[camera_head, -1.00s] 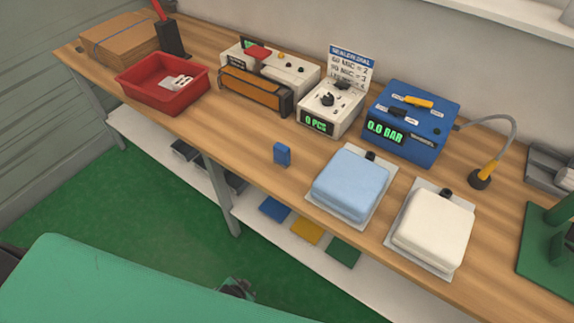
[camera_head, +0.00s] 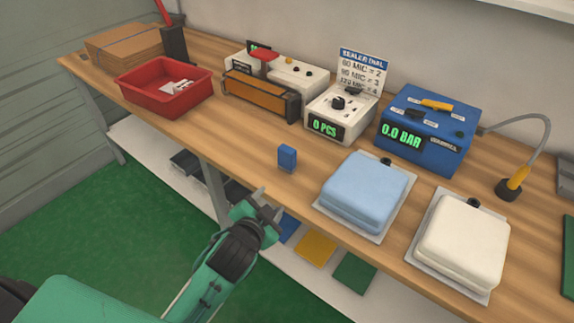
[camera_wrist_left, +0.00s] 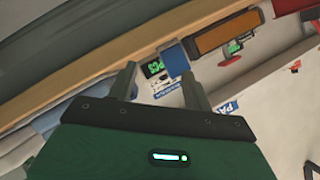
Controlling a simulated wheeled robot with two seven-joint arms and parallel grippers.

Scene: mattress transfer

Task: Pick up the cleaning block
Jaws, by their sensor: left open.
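The cleaning block, a small blue upright block (camera_head: 287,158), stands on the wooden bench near its front edge, left of the light blue mattress. My left gripper (camera_head: 268,203) is open and empty, in front of the bench edge and short of the block. In the left wrist view, a blue block (camera_wrist_left: 175,58) shows beyond the open fingers (camera_wrist_left: 160,72), closer to the right finger, with a clear gap. My right gripper is not in view.
The light blue mattress (camera_head: 364,191) and a white mattress (camera_head: 462,240) lie on pads to the right. Behind the block are the orange-fronted sealer (camera_head: 255,92), white counter (camera_head: 340,115) and blue pressure box (camera_head: 423,130). A red tray (camera_head: 165,95) stands left. Bench around the block is clear.

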